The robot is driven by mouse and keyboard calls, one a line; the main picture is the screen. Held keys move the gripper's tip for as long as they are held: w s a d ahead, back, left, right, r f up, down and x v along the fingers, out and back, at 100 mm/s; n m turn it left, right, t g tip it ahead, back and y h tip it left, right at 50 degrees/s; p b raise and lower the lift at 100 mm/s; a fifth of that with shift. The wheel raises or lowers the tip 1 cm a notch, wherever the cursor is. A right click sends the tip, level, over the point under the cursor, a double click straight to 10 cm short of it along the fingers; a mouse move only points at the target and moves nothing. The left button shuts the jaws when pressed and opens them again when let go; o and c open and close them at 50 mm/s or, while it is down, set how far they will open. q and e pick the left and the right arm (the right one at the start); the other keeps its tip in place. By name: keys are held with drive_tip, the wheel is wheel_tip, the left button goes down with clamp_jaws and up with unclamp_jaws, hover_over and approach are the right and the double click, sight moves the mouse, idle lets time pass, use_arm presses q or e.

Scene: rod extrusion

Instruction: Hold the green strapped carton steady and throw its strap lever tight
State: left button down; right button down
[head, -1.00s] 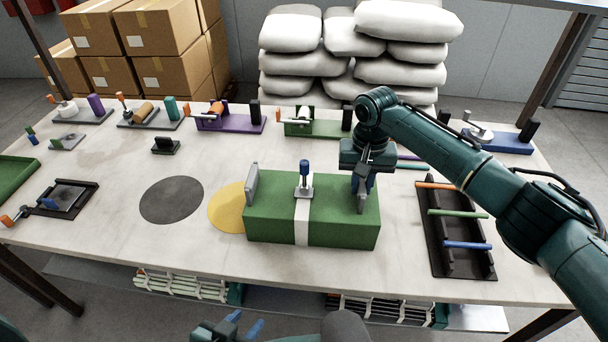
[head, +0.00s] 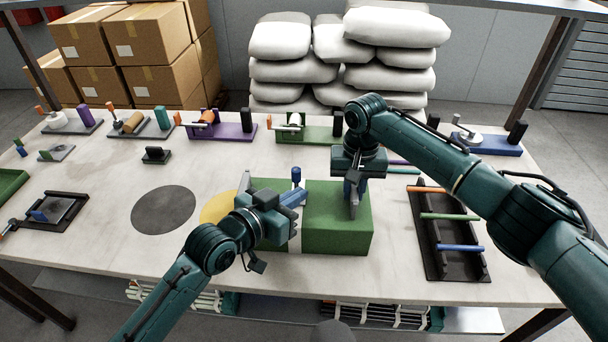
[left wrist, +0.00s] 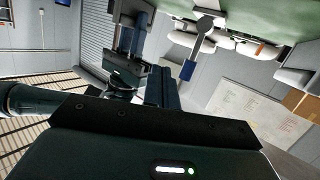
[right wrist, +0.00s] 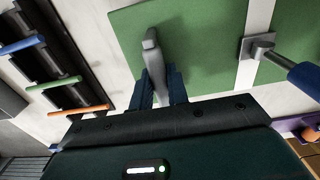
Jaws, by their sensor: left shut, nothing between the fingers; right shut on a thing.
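The green carton (head: 338,220) sits on the bench with a white strap over it, partly hidden by my left arm. Its strap lever stands upright with a blue handle (head: 296,175); the handle also shows in the left wrist view (left wrist: 187,70). My left gripper (head: 301,195) is shut and empty, its fingers over the carton top close beside the lever; touching cannot be told. My right gripper (head: 352,196) is shut on the grey grip (right wrist: 152,55) at the carton's right end. Another grey grip (head: 244,183) stands at the carton's left end.
A black rack (head: 425,250) with coloured rods lies to the right. A dark disc (head: 163,210) and a yellow disc (head: 217,207) mark the bench to the left. Several small fixtures line the back edge, including a purple one (head: 225,132).

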use_arm(q)
drive_tip(key=w+a+r+n+t, duration=0.1)
drive_tip(key=w+a+r, duration=0.1)
drive_tip(key=w+r, duration=0.6)
drive_tip(key=d+r+m+g+y, duration=0.2)
drive_tip(key=d+r+m, duration=0.2)
drive_tip(key=d, duration=0.1)
drive_tip(key=m+g+y, duration=0.2)
drive_tip(key=g+y, duration=0.6)
drive_tip(key=y, duration=0.1)
approach(296, 183)
drive_tip(key=x, duration=0.3)
drive_tip(key=d+x, duration=0.1)
drive_tip(key=x, duration=0.1)
drive_tip(key=shift+s+f, duration=0.1)
drive_tip(key=shift+f, duration=0.35)
drive_tip(key=shift+a, duration=0.1)
drive_tip(key=shift+a+f+n+h, duration=0.1)
drive_tip(key=shift+a+n+h, duration=0.15)
drive_tip(key=shift+h, duration=0.45)
